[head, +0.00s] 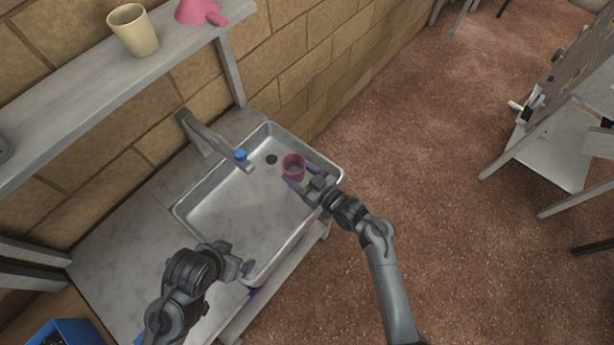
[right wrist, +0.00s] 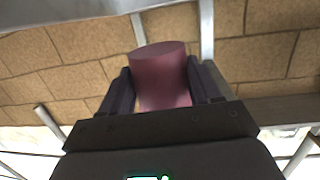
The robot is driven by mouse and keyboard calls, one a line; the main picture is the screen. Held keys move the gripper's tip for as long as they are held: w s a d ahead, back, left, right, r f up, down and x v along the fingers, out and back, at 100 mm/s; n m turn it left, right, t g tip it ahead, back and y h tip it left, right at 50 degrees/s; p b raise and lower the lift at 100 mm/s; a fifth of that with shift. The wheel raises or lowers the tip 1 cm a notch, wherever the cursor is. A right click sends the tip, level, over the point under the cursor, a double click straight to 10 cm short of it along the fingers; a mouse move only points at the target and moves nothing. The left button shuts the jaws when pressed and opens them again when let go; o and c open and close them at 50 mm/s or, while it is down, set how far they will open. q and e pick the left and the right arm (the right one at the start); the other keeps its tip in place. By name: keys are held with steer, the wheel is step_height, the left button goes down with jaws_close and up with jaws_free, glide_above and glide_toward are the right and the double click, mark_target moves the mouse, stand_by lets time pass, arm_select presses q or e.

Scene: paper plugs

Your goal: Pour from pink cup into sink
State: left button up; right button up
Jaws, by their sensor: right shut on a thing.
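The pink cup (head: 293,166) is over the right end of the metal sink (head: 250,205), near its far right corner. Its mouth faces up toward the head camera, and I cannot tell what is inside. My right gripper (head: 302,178) is shut on the cup. The right wrist view shows the cup (right wrist: 162,75) between the two dark fingers of that gripper (right wrist: 160,85), with no clear tilt. My left gripper (head: 252,277) is empty at the near left edge of the sink, its purple fingertips apart.
A grey faucet (head: 210,140) with a blue tip reaches over the sink's back. A shelf (head: 100,85) on the brick wall holds a beige cup (head: 133,30) and a pink item (head: 200,12). A blue box (head: 65,333) is at lower left. The counter left of the sink is bare.

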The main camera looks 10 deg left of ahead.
step_height(320, 180, down, 4)
steer(key=b, duration=0.3)
steer(key=shift+r, duration=0.2)
steer(key=r+p, duration=0.1)
steer(key=p, duration=0.1)
steer(key=r+h+p, duration=0.1)
steer(key=p, duration=0.1)
steer(key=shift+d+n+g+h, duration=0.25)
steer(key=shift+n+g+h, duration=0.05)
steer(key=shift+n, duration=0.1)
steer(key=shift+f+b, duration=0.45)
steer(key=shift+f, duration=0.1)
steer(key=shift+d+r+h, duration=0.25)
steer(key=shift+d+h, duration=0.05)
steer(key=shift+h, duration=0.2)
arm_select(q)
steer(key=shift+d+f, duration=0.15)
steer(key=shift+f, duration=0.15)
arm_select(e)
steer(key=shift+s, duration=0.1)
steer(key=shift+r+n+h, duration=0.2)
steer(key=shift+n+h, duration=0.2)
arm_select(q)
steer(key=shift+d, duration=0.1)
arm_select(e)
steer(key=shift+d, duration=0.1)
